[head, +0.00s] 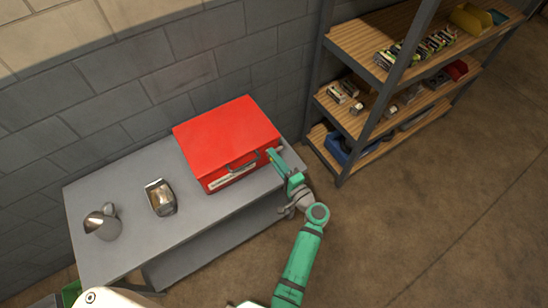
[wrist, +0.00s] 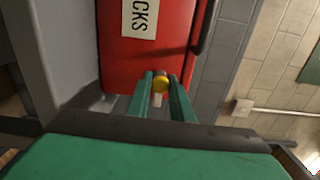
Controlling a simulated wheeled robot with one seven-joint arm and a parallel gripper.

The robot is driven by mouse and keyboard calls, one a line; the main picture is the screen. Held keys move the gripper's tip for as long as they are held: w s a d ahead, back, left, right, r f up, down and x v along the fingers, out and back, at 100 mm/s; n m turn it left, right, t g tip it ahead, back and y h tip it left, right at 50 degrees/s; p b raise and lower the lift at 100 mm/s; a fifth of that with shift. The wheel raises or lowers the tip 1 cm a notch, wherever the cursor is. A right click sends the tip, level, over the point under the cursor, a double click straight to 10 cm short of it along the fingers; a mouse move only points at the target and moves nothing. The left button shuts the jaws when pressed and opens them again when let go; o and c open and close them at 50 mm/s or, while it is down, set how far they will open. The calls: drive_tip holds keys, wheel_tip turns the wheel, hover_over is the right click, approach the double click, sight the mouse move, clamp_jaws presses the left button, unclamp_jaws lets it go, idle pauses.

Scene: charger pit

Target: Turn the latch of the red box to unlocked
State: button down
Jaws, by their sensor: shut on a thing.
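The red box (head: 226,134) sits on the right end of the grey table, with a dark handle (head: 243,163) and a white label on its front. In the wrist view the red front (wrist: 182,25) fills the upper middle, and the handle (wrist: 207,28) is at its right. In the head view my gripper (head: 273,157) is at the box's front right corner and hides the latch. Which way the latch is turned cannot be told.
The grey table (head: 120,190) also holds a metal jug (head: 102,224) and a metal container (head: 160,197), left of the box. A wooden shelf rack (head: 400,75) with small goods stands close on the right. Bare floor lies in front.

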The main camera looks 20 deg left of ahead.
drive_tip(key=shift+d, duration=0.15)
drive_tip(key=c, duration=1.6)
unclamp_jaws()
drive_tip(key=v, duration=1)
drive_tip(key=shift+s+d, duration=0.2)
drive_tip(key=shift+d, duration=0.05)
drive_tip(key=shift+s, duration=0.1)
